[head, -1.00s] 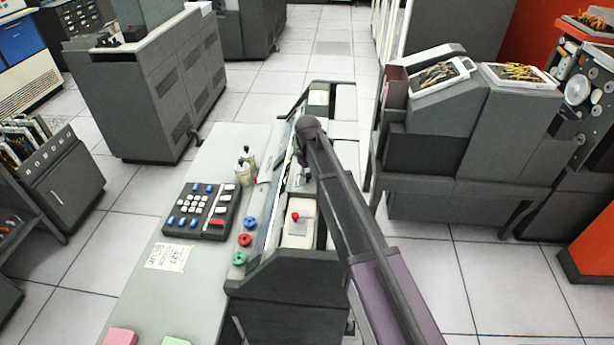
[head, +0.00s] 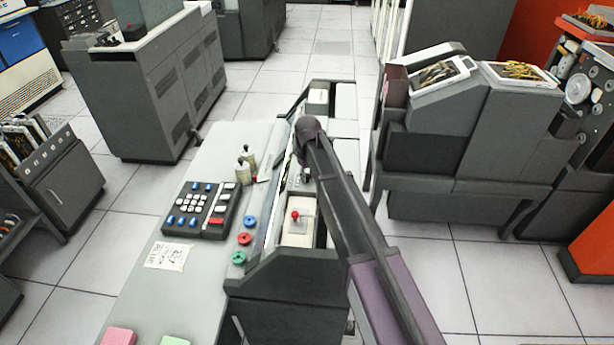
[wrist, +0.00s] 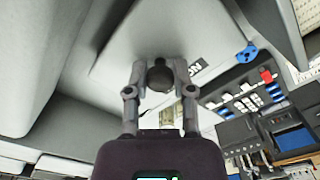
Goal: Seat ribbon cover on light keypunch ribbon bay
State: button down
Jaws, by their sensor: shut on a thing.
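In the wrist view my gripper (wrist: 160,76) is shut on a dark round knob. The knob stands on a pale grey plate with dark lettering ending in "ON", which I take to be the ribbon cover (wrist: 125,52). In the head view a pale grey keypunch desk (head: 135,290) with a dark-sided machine (head: 285,285) stands in the middle. My arm reaches over the machine and hides the gripper there. Which opening is the ribbon bay, and whether the cover touches it, I cannot tell.
Grey machines (head: 470,130) stand to the right. Tiled floor between them is clear.

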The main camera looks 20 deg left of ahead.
aim_at(308, 175)
dwell(0.3)
jog(key=shift+c, duration=2)
grip_release()
jog(key=o, duration=0.4)
jog(key=shift+r, duration=0.1)
jog(key=shift+r+p, duration=4.4)
jog(key=shift+p, duration=0.15)
